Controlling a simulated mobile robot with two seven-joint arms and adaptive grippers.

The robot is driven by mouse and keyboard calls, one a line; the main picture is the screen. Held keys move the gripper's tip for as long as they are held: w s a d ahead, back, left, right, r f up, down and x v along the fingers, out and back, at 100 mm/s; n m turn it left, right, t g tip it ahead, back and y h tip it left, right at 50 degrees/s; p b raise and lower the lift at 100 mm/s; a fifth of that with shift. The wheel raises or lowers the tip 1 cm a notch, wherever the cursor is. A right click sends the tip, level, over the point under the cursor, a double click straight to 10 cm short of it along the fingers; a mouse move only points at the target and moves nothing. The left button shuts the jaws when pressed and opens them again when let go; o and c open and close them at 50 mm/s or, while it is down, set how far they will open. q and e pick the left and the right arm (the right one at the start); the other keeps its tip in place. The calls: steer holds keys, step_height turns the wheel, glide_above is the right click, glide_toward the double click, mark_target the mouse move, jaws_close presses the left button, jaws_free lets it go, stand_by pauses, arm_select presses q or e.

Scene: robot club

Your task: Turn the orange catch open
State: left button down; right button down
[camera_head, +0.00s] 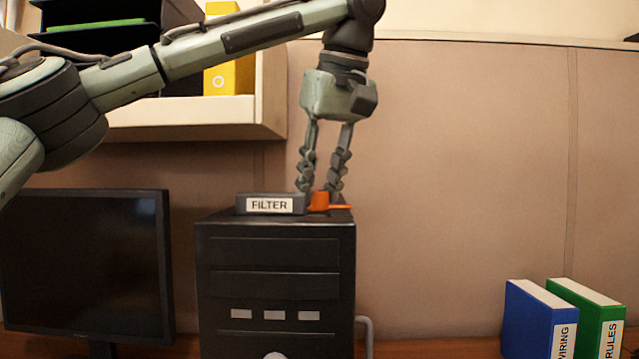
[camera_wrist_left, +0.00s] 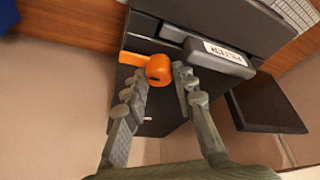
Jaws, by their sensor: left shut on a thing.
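The orange catch (camera_head: 319,202) sits on top of the black computer tower (camera_head: 275,230), just right of the box labelled FILTER (camera_head: 235,207). Its thin lever points to the right in the head view. The catch also shows in the left wrist view (camera_wrist_left: 158,69), with its lever toward the upper left. My left gripper (camera_head: 320,192) points down from above, with one finger on each side of the catch's round knob, shut on it. My right gripper is in neither view.
A dark monitor (camera_head: 85,265) stands left of the tower. A blue binder (camera_head: 535,322) and a green binder (camera_head: 598,315) stand at the lower right. A shelf (camera_head: 190,125) hangs behind my left arm. The space right of the tower is free.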

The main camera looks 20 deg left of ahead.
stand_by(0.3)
arm_select(q)
steer(key=c, duration=1.2)
jaws_free()
steer(key=v, duration=1.2)
steer(key=shift+f, duration=0.1)
